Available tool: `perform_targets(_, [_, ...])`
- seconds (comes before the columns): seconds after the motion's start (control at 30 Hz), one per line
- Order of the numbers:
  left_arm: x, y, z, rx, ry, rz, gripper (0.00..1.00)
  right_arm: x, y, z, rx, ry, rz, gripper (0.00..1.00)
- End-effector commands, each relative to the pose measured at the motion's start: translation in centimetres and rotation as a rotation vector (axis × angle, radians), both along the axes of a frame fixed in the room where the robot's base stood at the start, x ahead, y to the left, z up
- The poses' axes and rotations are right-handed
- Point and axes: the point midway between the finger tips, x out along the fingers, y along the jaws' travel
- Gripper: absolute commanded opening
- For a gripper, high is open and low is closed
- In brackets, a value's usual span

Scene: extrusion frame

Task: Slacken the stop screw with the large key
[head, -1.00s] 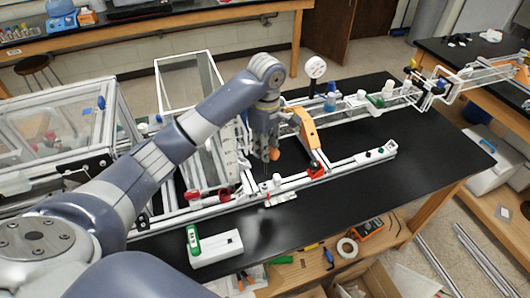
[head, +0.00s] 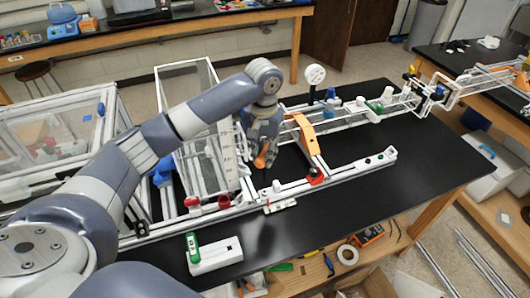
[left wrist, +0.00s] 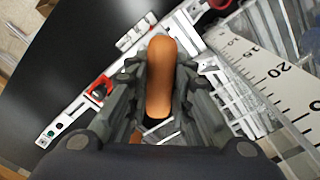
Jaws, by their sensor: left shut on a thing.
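My left gripper (head: 262,150) is shut on an orange-handled tool, the large key (head: 262,158), above the front rail. In the left wrist view the orange handle (left wrist: 160,75) stands between the two fingers of the left gripper (left wrist: 158,100). The key's thin shaft is hard to make out and its tip cannot be placed. The front rail (head: 350,165) carries a red-and-black stop piece (head: 316,177), right of the gripper; it also shows in the left wrist view (left wrist: 99,88). The stop screw is too small to single out. My right gripper is out of view.
An orange arch (head: 305,133) stands right of the gripper. A ruled white scale (left wrist: 275,85) runs close by in the left wrist view. A white box with a green device (head: 214,254) lies near the front edge. The black table top (head: 420,165) is clear at the right.

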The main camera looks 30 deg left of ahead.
Motion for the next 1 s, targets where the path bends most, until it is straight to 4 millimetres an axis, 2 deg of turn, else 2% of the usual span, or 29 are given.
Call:
perform_targets(0.47, [0.0, -0.1, 0.0, -0.004, 0.0, -0.019, 0.0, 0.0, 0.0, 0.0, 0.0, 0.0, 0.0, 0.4])
perform_targets(1.0, [0.0, 0.0, -4.9, -0.003, 0.0, -0.018, 0.0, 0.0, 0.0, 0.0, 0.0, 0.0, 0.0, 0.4])
